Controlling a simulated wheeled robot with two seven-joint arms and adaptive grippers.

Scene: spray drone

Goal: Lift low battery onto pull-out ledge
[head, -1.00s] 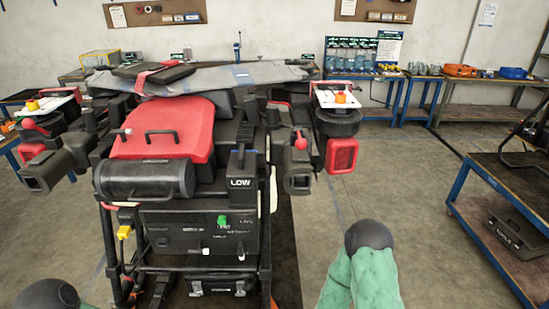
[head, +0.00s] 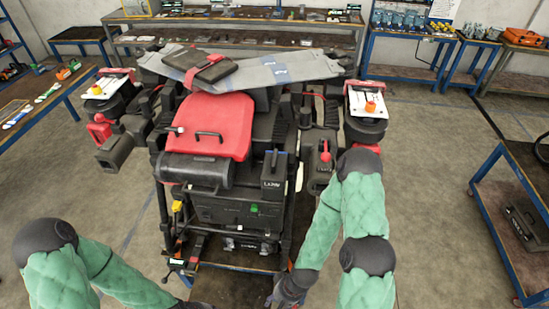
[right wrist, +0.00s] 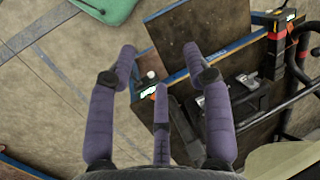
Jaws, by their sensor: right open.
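My left gripper (head: 192,305) is mostly cut off at the bottom edge.
The red-topped tank (head: 222,125) and black equipment box (head: 225,211) crowd the battery's left. A black frame surrounds the rig's lower part. A blue-framed cart (head: 520,215) stands at the right, with clear floor (head: 430,200) between it and the rig.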

